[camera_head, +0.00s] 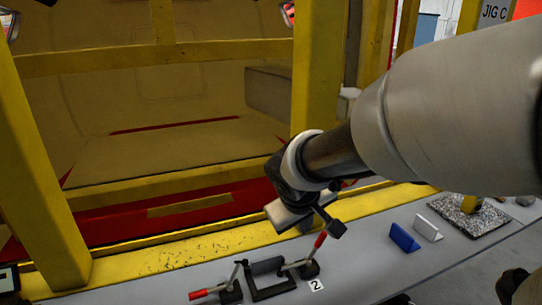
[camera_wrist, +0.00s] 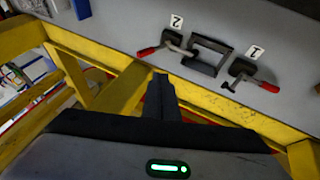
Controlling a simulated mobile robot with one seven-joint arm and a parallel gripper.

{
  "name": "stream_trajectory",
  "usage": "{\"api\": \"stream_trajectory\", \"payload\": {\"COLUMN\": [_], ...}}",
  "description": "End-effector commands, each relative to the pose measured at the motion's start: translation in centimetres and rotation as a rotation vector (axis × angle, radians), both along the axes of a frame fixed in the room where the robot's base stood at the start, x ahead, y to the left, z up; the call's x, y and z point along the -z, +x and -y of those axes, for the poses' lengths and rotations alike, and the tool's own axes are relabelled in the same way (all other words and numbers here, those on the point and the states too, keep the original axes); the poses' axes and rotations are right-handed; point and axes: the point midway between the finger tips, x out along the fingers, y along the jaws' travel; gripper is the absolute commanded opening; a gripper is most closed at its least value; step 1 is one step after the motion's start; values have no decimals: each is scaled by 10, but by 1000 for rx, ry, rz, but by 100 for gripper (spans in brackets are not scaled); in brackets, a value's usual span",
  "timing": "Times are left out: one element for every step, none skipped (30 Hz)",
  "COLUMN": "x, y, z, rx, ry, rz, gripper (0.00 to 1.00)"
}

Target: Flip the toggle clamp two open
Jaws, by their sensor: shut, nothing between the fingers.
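Toggle clamp two (camera_head: 311,270) stands on the grey ledge beside the label "2"; its red handle (camera_head: 320,240) tilts up in the head view. In the wrist view clamp two (camera_wrist: 173,40) is at upper centre, its red handle (camera_wrist: 147,52) pointing left. A second toggle clamp (camera_head: 231,291), labelled "1" in the wrist view (camera_wrist: 243,69), has its red handle lying low and outward. A dark square frame (camera_head: 270,285) sits between the clamps. My gripper (camera_head: 335,229) is shut and empty, above and near clamp two's handle; its fingers show in the wrist view (camera_wrist: 160,84). Contact is not visible.
Yellow beams (camera_head: 317,75) and a yellow rail run behind the ledge (camera_head: 365,265). The ledge between clamp two and the blue block is clear.

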Motion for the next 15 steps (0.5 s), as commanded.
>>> {"api": "stream_trajectory", "payload": {"x": [0,0,1,3,4,8,11,14,20,25,30,38,44,50,58], "y": [0,0,0,1,1,3,4,6,9,11,14,18,21,25,29], "z": [0,0,1,1,1,2,2,3,4,5,6,8,9,10,12], "rx": [0,1,1,2,2,3,3,3,2,3,4,3,4,3,3], "ry": [0,0,0,0,0,0,-1,-1,-1,-1,0,-1,-1,0,-1], "rz": [-1,-1,-1,-2,-2,-3,-4,-4,-6,-6,-6,-6,-7,-8,-7], "gripper": [0,0,0,0,0,0,0,0,0,0,0,0,0,0,0]}}
